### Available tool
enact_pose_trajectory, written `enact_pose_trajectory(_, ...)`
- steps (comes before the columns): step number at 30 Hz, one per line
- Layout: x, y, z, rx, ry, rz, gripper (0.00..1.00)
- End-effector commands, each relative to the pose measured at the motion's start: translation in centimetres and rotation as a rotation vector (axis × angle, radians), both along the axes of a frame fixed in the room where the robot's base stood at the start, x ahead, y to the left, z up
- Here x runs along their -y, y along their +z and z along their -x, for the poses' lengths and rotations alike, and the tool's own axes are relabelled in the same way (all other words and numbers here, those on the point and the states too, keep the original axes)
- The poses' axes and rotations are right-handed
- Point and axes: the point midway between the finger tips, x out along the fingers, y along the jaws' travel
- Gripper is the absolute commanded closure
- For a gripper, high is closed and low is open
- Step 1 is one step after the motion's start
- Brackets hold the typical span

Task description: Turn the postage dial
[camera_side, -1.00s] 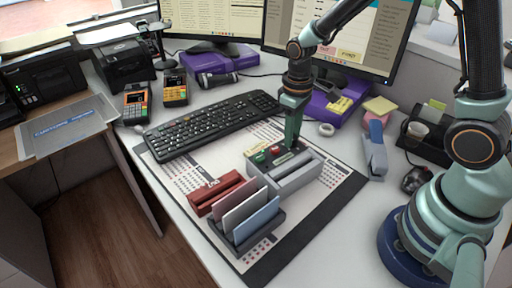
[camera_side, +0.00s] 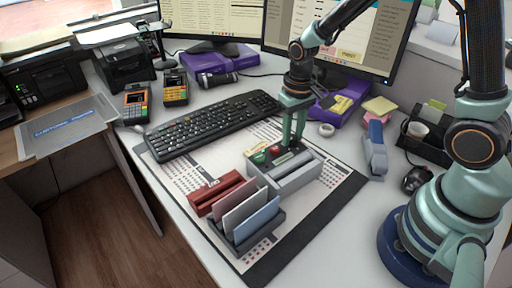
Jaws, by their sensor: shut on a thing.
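A grey postage machine (camera_side: 298,176) stands on the desk mat, with a green button (camera_side: 260,158) and a red button (camera_side: 275,150) on its dark top panel. My gripper (camera_side: 292,143) points down onto the back right part of that panel, beside the red button. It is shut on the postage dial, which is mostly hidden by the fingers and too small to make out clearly. The dial's pointer or marks cannot be read.
A red stamp block (camera_side: 215,192) and a rack of envelopes (camera_side: 248,222) stand in front left of the machine. A black keyboard (camera_side: 210,124) lies behind left. A blue-grey stapler (camera_side: 375,150) stands to the right. The mat's front right is clear.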

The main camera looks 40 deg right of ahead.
Motion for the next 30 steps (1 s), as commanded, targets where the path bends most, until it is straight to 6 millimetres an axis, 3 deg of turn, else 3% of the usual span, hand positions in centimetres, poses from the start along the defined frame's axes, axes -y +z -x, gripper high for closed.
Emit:
enact_pose_trajectory(5, 0.1, 0.1, -0.3, 0.01, -0.002, -0.001, 1.0)
enact_pose_trajectory(6, 0.1, 0.1, -0.3, 0.01, -0.002, -0.001, 0.53)
enact_pose_trajectory(8, 0.1, 0.1, -0.2, 0.008, -0.002, -0.001, 0.34)
enact_pose_trajectory(20, 0.0, 0.6, -0.1, 0.004, 0.001, 0.0, 0.34)
enact_pose_trajectory(23, 0.0, 1.7, -0.2, 0.007, 0.001, 0.0, 0.34)
enact_pose_trajectory(30, 0.0, 6.6, -0.2, 0.011, 0.0, 0.0, 0.34)
